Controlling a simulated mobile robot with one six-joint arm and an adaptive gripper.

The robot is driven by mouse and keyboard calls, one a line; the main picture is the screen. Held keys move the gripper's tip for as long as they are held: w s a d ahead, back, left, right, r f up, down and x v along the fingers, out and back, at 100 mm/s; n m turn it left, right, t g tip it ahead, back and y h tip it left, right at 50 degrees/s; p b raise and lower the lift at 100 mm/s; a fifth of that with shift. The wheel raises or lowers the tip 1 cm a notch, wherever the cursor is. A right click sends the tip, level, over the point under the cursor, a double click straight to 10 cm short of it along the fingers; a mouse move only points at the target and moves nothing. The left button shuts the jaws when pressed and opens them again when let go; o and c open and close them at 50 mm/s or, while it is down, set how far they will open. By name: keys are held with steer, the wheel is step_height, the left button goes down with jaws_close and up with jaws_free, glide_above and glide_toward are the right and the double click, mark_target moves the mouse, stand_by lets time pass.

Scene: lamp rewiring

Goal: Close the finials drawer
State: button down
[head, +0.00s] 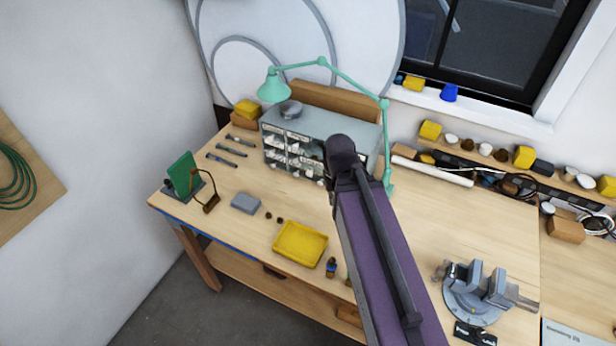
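A grey small-parts cabinet (320,125) with rows of clear-fronted drawers stands at the back of the workbench. Several drawer fronts (290,152) show on its left part. Their labels are too small to read, so I cannot tell which is the finials drawer or whether one stands open. My purple arm reaches across the bench to the cabinet's front and hides its right part. Only a small dark bit of my gripper (328,181) shows beside the arm, close to the drawer fronts. Its fingers are hidden, and I cannot see whether it touches a drawer.
A green lamp (274,88) arches over the cabinet, its post (387,150) just right of it. A yellow tray (300,244), a grey block (245,203) and small parts lie in front. A vise (476,288) stands at right. Bench between cabinet and tray is mostly clear.

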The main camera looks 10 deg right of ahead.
step_height(320, 180, down, 15)
steer(key=b, duration=1.4)
steer(key=shift+f+b, duration=0.15)
steer(key=shift+b, duration=0.2)
steer(key=shift+d, duration=0.1)
